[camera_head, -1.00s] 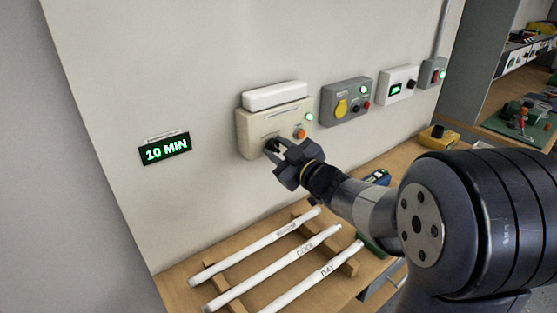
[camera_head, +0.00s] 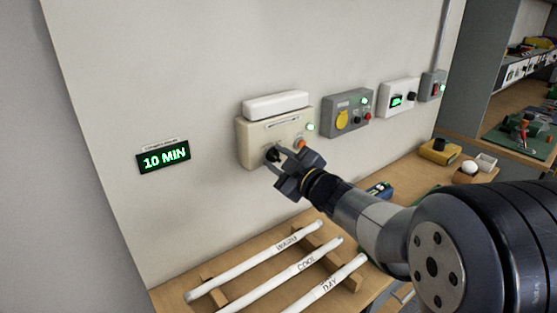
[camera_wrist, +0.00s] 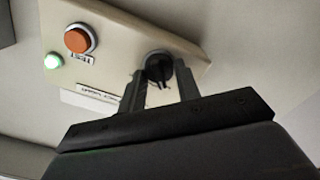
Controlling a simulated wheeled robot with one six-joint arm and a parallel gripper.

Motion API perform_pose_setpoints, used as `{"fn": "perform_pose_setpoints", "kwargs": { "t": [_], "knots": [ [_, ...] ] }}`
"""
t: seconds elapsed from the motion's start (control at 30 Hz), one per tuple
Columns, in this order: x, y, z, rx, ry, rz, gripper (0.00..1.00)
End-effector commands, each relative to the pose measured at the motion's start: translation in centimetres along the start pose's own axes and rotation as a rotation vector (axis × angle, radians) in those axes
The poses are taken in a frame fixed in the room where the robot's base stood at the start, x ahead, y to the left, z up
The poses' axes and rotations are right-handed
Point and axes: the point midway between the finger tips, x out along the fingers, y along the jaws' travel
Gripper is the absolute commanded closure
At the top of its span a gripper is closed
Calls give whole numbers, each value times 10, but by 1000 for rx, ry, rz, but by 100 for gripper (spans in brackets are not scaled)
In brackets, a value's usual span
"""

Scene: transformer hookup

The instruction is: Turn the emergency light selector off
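The emergency light unit (camera_head: 248,141) is a cream wall box with a white lamp bar on top. Its black selector knob (camera_head: 272,154) sits low on the front. In the wrist view the knob (camera_wrist: 158,67) shows between my fingertips, with its handle pointing roughly along the fingers. My gripper (camera_head: 281,160) is at the knob from the lower right.
A grey box with a yellow socket (camera_head: 342,119) and a white box with a green display (camera_head: 396,101) hang to the right. A "10 MIN" display (camera_head: 164,156) hangs left. White labelled tubes (camera_head: 270,268) lie on a wooden rack below.

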Motion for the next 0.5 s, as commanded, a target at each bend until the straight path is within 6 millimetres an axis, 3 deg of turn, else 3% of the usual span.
{"fn": "perform_pose_setpoints", "kwargs": {
  "t": [0.23, 0.5],
  "knots": [
    [0, 0, 0, 1, 0, 0, 49],
    [-2, 0, 0, 1, 0, 1, 49]
  ]
}}
